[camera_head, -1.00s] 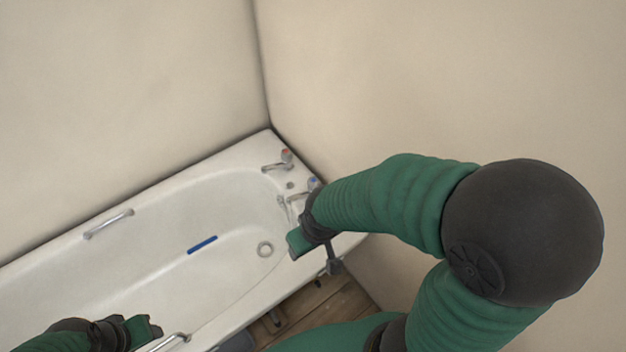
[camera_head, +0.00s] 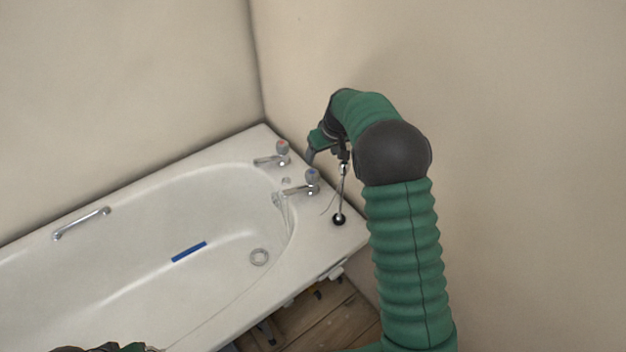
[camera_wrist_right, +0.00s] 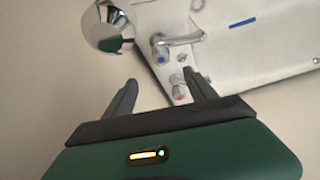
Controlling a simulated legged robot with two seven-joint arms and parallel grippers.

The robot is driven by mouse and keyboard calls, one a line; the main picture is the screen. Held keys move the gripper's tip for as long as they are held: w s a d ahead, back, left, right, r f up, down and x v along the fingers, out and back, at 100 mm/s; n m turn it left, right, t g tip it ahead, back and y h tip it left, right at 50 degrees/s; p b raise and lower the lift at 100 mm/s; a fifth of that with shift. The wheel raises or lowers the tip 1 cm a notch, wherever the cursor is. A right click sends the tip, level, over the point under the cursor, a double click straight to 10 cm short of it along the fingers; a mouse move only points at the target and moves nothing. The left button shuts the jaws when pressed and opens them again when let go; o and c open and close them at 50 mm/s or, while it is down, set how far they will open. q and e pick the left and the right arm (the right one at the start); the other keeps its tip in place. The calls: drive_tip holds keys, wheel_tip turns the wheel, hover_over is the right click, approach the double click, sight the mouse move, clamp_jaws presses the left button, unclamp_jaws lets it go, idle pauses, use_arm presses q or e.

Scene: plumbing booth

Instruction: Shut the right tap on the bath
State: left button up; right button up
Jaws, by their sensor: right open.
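The right tap (camera_head: 312,182), chrome with a blue-marked top, stands on the end rim of the white bath (camera_head: 225,178). A clear streak that looks like running water hangs below its spout. My right gripper (camera_head: 314,150) is open and empty, above and behind the taps near the wall; it seems clear of both. In the right wrist view the blue-topped tap (camera_wrist_right: 160,54) shows beyond the fingertips, and the red-topped left tap (camera_wrist_right: 180,90) shows between the open fingers (camera_wrist_right: 160,85). My left gripper (camera_head: 125,348) is mostly cut off at the bottom edge.
The left tap (camera_head: 280,152) with a red-marked top is close beside the right one, nearer the corner. Walls rise behind and to the right.

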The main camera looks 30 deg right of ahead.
sight(313, 172)
drive_tip(key=b+x, duration=0.3)
drive_tip(key=x, duration=1.1)
drive_tip(key=shift+f, duration=0.3)
drive_tip(key=shift+w+a+f, duration=0.1)
drive_tip(key=shift+w+f, duration=0.2)
drive_tip(key=shift+f, duration=0.1)
drive_tip(key=shift+c, duration=0.5)
drive_tip(key=c, duration=1.3)
drive_tip(key=shift+r, duration=0.1)
